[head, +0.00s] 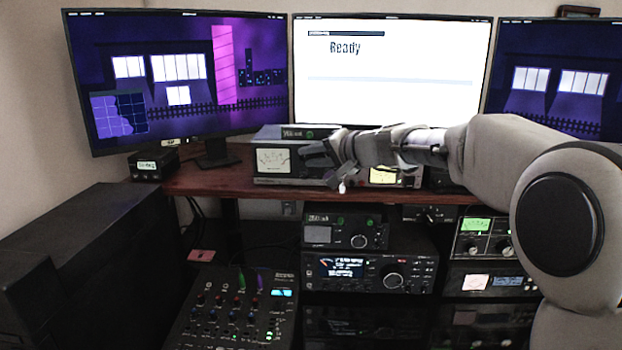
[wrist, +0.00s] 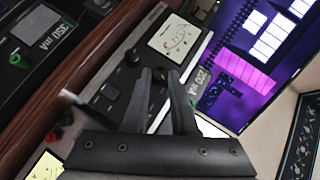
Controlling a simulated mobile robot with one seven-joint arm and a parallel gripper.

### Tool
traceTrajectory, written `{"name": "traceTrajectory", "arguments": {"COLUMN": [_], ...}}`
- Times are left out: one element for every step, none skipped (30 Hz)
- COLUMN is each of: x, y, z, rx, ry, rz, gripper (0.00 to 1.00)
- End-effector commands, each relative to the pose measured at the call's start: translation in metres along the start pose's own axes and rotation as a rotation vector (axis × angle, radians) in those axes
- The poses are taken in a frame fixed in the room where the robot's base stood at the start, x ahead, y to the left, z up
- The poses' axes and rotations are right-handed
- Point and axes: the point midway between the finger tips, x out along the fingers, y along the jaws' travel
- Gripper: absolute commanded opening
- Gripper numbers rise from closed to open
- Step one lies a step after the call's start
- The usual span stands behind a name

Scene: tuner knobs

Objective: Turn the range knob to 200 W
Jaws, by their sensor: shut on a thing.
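The power meter unit (head: 273,182) stands on the wooden shelf, with a pale needle dial (head: 273,160) at its left. The same dial shows in the wrist view (wrist: 174,40). Two dark knobs show beside it there, one near the dial (wrist: 132,57) and one lower (wrist: 110,93). My gripper (head: 312,153) reaches in from the right to the unit's front, right of the dial. In the wrist view its fingertips (wrist: 161,74) are close together at the panel, shut on a knob that the fingers hide. I cannot read the range marks or the knob's pointer.
A second lit meter (head: 383,176) sits right of my gripper on the shelf (head: 215,184). Monitors (head: 390,70) stand behind. Below are radios (head: 368,272) and a mixer (head: 232,315). A red knob (wrist: 52,137) shows at the wrist view's lower left.

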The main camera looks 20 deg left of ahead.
Motion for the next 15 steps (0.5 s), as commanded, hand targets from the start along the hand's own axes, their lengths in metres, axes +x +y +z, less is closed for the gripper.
{"name": "traceTrajectory", "arguments": {"x": [0.0021, 0.0020, 0.0021, 0.0020, 0.0019, 0.0017, 0.0016, 0.0016, 0.0016, 0.0015, 0.0014, 0.0012, 0.0011, 0.0010, 0.0009], "y": [0.0082, 0.0083, 0.0085, 0.0085, 0.0085, 0.0083, 0.0083, 0.0082, 0.0082, 0.0080, 0.0078, 0.0076, 0.0074, 0.0073, 0.0071], "z": [0.0020, 0.0019, 0.0020, 0.0020, 0.0020, 0.0018, 0.0018, 0.0018, 0.0018, 0.0018, 0.0017, 0.0014, 0.0012, 0.0011, 0.0010], "rx": [0.014, 0.024, 0.036, 0.044, 0.053, 0.064, 0.072, 0.080, 0.090, 0.097, 0.104, 0.111, 0.116, 0.122, 0.129], "ry": [0.004, 0.005, 0.006, 0.006, 0.007, 0.007, 0.008, 0.008, 0.009, 0.009, 0.010, 0.011, 0.011, 0.011, 0.012], "rz": [-0.019, -0.029, -0.042, -0.051, -0.060, -0.072, -0.081, -0.089, -0.099, -0.107, -0.113, -0.122, -0.128, -0.133, -0.140], "gripper": [0.00, 0.00, 0.00, 0.00, 0.00, 0.00, 0.00, 0.00, 0.00, 0.00, 0.00, 0.00, 0.00, 0.00, 0.00]}}
